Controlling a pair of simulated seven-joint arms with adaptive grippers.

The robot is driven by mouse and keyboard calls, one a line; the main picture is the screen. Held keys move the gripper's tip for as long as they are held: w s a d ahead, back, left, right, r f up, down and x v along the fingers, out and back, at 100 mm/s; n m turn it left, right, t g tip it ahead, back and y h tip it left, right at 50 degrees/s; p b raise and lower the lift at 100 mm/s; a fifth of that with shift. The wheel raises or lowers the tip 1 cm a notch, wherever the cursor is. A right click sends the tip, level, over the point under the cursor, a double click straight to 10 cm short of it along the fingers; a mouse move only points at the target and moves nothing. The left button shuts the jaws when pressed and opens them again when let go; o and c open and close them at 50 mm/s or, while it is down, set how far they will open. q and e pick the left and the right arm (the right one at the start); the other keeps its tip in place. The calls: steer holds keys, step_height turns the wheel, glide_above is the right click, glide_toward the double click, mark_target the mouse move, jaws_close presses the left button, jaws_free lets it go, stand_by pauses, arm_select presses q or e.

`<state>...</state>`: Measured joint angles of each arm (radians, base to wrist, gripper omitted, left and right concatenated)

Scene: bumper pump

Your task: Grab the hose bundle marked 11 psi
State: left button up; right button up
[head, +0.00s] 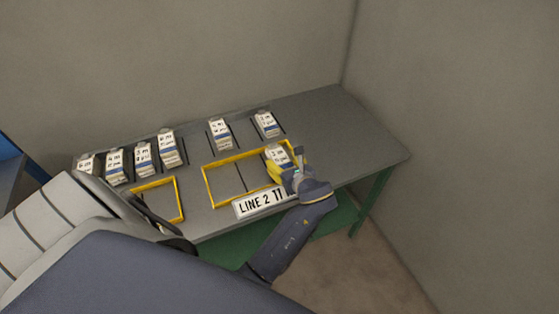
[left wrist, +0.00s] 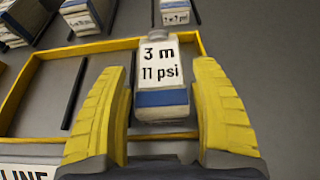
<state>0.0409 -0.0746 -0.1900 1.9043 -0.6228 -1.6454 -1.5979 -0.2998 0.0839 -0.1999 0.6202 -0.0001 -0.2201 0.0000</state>
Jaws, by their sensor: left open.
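The hose bundle marked 11 psi (left wrist: 160,70) is a pale block with a blue band, and its label reads "3 m 11 psi". It lies inside the right part of a yellow frame (head: 208,186) on the grey table. My left gripper (head: 283,168) is open over the near side of this bundle, which also shows in the head view (head: 278,154). In the left wrist view my yellow fingers (left wrist: 162,105) stand on either side of the bundle, with gaps beside it. My right gripper is not in view.
Several similar labelled bundles stand in a row at the back, among them one at the right (head: 266,124) and one at its left (head: 220,133). A smaller yellow frame (head: 179,200) lies to the left. The table's right end is clear.

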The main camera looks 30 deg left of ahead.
arm_select(q)
steer(key=shift+x, duration=1)
steer(key=shift+d, duration=0.1)
steer(key=c, duration=1.3)
